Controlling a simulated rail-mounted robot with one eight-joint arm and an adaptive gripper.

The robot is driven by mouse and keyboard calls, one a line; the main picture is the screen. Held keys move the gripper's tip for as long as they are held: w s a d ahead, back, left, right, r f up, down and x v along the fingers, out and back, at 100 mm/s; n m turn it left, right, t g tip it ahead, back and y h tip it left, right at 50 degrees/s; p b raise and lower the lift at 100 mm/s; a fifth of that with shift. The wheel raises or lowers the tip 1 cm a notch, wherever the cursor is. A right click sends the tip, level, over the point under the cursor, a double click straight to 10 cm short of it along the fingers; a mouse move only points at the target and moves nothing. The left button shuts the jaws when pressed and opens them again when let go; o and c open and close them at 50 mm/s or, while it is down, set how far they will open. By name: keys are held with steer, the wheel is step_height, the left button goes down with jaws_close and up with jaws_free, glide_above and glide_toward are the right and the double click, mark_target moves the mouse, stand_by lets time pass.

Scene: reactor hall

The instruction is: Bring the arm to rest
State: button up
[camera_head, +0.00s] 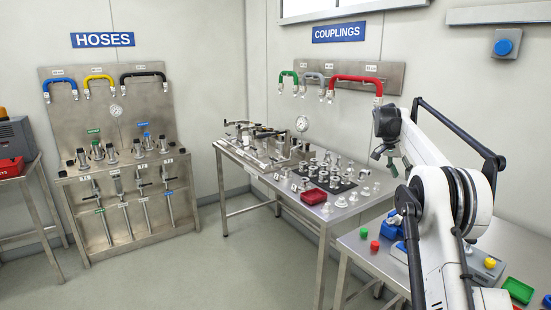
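My arm (428,160) rises at the right of the head view, with white links and dark joints, bent over at the top. My gripper (384,158) hangs at its far end, small and dark, pointing down and left. It appears in front of the right end of the couplings table, well above the tabletop. I see nothing clearly held in it. Its fingers are too small and partly hidden to tell whether they are open or shut.
A steel table (262,176) carries couplings, a gauge and a red tray (314,196). A red hose (355,79) hangs on the wall close to my gripper. A nearer table (352,240) holds buttons and a green tray (518,290). A hose rack (70,200) stands left. The floor between is clear.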

steer(key=s+a+r+n+t+y, duration=0.1)
steer(key=s+a+r+n+t, duration=0.15)
steer(key=s+a+r, duration=0.7)
steer(key=s+a+r+n+t+y, duration=0.1)
steer(key=s+a+r+n, duration=0.3)
steer(key=s+a, duration=0.85)
steer(key=s+a+f+n+t+y, duration=0.1)
steer(key=s+a+f, duration=0.3)
steer(key=s, duration=0.6)
steer(key=s+a+f+n+t+y, duration=0.1)
steer(key=s+a+f+n, duration=0.1)
steer(key=s+a+f, duration=0.2)
steer(key=s+a+f+n+t+y+b, duration=0.1)
steer(key=s+a+f, duration=0.3)
steer(key=s, duration=1.3)
step_height(320, 180, down, 5)
steer(key=shift+r+n, duration=0.2)
steer(key=shift+n, duration=0.35)
